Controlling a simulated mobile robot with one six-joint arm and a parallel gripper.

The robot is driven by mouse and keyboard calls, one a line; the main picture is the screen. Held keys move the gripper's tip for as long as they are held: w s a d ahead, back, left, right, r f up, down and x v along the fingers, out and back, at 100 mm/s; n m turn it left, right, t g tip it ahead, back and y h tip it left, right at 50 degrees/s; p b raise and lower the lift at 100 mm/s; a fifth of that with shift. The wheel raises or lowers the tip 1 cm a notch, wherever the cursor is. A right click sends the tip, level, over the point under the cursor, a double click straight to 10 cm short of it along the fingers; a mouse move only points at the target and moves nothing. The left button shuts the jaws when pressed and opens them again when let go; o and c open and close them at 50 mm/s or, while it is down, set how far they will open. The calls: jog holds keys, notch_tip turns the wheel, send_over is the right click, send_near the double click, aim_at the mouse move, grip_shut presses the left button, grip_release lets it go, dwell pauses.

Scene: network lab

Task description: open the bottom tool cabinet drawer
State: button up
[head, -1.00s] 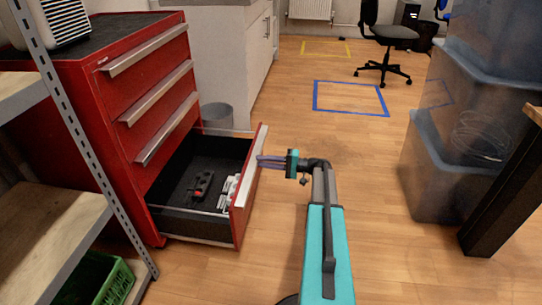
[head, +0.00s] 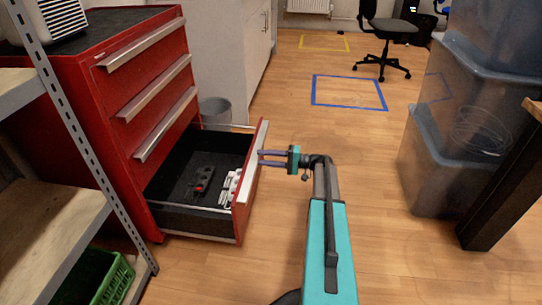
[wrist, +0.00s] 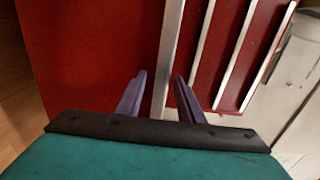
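The red tool cabinet (head: 110,130) stands at left in the head view. Its bottom drawer (head: 185,220) is pulled well out, with its dark inside showing. The drawer's pale handle (head: 248,170) runs along the top of its front and shows as a long bar in the wrist view (wrist: 168,55). My gripper (head: 260,158) is at the far part of this handle. In the wrist view its two purple fingers (wrist: 159,75) stand apart on either side of the bar, with a visible gap on the left. It is open and holds nothing.
The drawers above are shut. The drawer holds a black and red item (head: 205,180) and white pieces (head: 230,188). A metal shelf (head: 75,125) stands at near left, and clear plastic bins (head: 440,165) at right. The floor (head: 375,250) between is free.

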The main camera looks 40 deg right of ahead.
jog(key=shift+s+d, duration=0.1)
jog(key=p+v, duration=0.3)
jog(key=v, duration=1)
jog(key=shift+s+d+p, duration=0.2)
jog(key=shift+s+p, duration=0.05)
jog(key=shift+p, duration=0.05)
